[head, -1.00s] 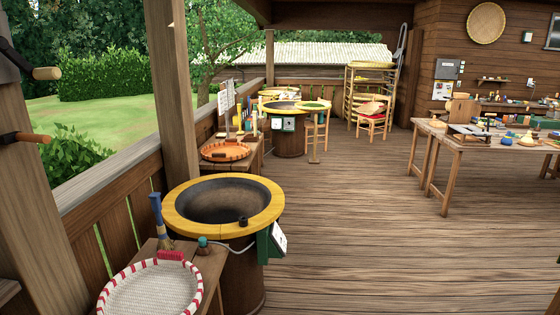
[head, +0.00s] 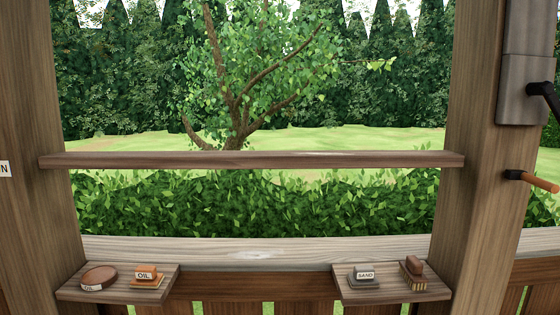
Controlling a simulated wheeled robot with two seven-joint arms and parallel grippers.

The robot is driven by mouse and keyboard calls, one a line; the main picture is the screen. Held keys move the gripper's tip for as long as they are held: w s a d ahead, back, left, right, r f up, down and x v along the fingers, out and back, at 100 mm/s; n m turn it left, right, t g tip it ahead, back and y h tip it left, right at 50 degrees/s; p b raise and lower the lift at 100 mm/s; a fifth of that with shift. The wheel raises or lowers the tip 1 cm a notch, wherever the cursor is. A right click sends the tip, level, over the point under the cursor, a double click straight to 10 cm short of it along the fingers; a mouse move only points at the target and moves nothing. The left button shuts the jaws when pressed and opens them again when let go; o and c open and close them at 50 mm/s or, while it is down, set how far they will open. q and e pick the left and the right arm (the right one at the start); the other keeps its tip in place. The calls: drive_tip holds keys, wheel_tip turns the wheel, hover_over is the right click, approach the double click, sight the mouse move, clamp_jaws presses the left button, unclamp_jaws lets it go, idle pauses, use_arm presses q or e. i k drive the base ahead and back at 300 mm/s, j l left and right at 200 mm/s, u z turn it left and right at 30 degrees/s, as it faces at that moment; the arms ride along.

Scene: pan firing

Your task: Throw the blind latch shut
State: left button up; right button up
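I cannot make out a latch that is clearly the blind's. A grey metal housing (head: 525,75) is fixed to the right post, with a black handle (head: 543,90) that runs off the picture's right edge. Below it an orange-brown wooden peg (head: 535,181) with a dark metal base sticks out of the same post. A wooden bar (head: 250,160) spans the opening between the two posts. No lowered blind shows in the opening. Neither of my grippers is in view.
A railing (head: 250,250) runs below the opening. A left shelf (head: 72,292) holds a round brown lid and an OIL block (head: 146,275). A right shelf (head: 400,296) holds a SAND block (head: 363,277) and a brush (head: 412,275). Hedge and lawn lie beyond.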

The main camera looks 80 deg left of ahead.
sight(517, 174)
drive_tip(key=k+j+u, duration=0.1)
drive_tip(key=u, duration=2.65)
drive_tip(key=k+l, duration=0.1)
drive_tip(key=l, duration=0.55)
drive_tip(key=k+l, duration=0.1)
drive_tip(key=l, duration=0.6)
drive_tip(key=k+l, duration=0.1)
drive_tip(key=l, duration=0.55)
drive_tip(key=k+l, duration=0.1)
drive_tip(key=l, duration=0.55)
drive_tip(key=i+l, duration=0.15)
drive_tip(key=l, duration=0.2)
drive_tip(key=i+l, duration=0.35)
drive_tip(key=l, duration=0.3)
drive_tip(key=k+u, duration=0.15)
drive_tip(key=u, duration=0.15)
